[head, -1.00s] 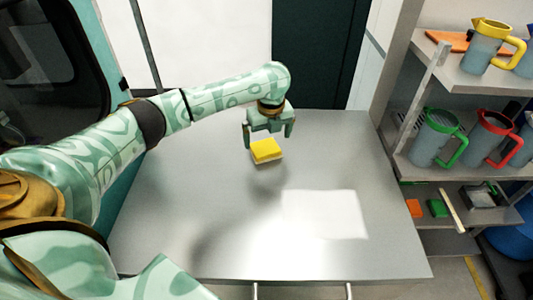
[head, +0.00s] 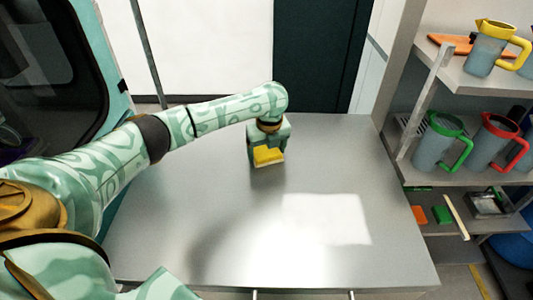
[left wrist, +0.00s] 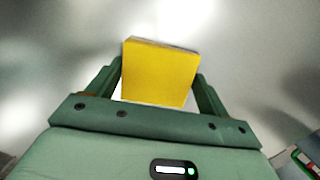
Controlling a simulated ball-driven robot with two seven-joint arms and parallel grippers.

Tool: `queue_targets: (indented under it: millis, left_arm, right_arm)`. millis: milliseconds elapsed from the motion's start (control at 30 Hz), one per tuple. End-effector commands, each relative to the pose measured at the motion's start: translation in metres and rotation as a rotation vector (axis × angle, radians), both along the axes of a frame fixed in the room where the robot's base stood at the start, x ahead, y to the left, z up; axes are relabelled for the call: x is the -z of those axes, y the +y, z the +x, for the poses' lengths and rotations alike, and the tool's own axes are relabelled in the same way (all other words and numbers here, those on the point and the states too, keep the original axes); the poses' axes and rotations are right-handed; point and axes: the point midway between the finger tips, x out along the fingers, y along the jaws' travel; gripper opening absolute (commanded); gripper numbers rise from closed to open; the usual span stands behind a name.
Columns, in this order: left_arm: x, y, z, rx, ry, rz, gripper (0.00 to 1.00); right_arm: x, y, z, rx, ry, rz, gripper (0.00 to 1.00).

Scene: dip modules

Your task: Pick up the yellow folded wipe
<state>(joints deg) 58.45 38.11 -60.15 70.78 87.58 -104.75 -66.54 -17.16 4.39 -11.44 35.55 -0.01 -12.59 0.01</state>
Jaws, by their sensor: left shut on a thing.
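The yellow folded wipe (head: 268,156) is a small yellow block at the far middle of the steel table (head: 200,215). My left gripper (head: 267,152) is over it with a finger on each side, shut on it. In the left wrist view the wipe (left wrist: 160,74) sits between the two fingers of the left gripper (left wrist: 160,80). Whether the wipe still touches the table is hard to tell. My right gripper is not in view.
The rest of the table is clear, with a bright patch of light at the right. A shelf rack (head: 460,177) on the right holds a yellow-rimmed jug (head: 487,55), a green-rimmed jug (head: 437,145), a red-rimmed jug (head: 488,140), and orange (head: 419,215) and green (head: 442,214) blocks.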

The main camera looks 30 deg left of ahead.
Motion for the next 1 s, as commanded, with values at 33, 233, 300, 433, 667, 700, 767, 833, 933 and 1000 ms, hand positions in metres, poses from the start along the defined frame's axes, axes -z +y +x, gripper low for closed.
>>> queue_targets:
  millis: [33,233,300,433,667,700,767,833,933,1000]
  left_arm:
    - [0.000,0.000,0.000,0.000,0.001,0.001,0.54]
    - [-0.005,0.000,0.000,-0.001,-0.001,-0.001,0.54]
    - [-0.012,0.000,0.000,-0.001,-0.001,-0.001,0.54]
    - [-0.034,0.000,0.001,0.000,-0.003,-0.002,0.54]
    - [-0.095,-0.028,-0.036,0.005,-0.003,-0.001,0.54]
    - [-0.104,-0.034,-0.043,0.005,-0.002,0.000,0.54]
    - [-0.108,-0.045,-0.058,0.006,0.000,0.000,0.54]
    - [-0.115,-0.057,-0.072,0.005,0.000,-0.002,0.54]
    - [-0.123,-0.069,-0.089,0.004,0.000,0.000,0.54]
    - [-0.126,-0.077,-0.097,0.002,0.000,-0.001,0.54]
  right_arm:
    - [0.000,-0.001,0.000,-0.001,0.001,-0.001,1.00]
    - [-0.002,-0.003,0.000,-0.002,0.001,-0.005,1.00]
    - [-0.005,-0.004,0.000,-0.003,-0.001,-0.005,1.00]
    - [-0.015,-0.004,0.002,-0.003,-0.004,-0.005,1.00]
    - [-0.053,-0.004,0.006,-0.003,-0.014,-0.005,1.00]
    - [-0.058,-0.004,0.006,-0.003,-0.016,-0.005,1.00]
    - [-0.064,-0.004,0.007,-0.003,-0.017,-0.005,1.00]
    - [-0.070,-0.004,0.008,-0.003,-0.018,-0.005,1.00]
    - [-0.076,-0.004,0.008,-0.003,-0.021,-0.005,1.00]
    - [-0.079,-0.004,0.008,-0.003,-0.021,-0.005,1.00]
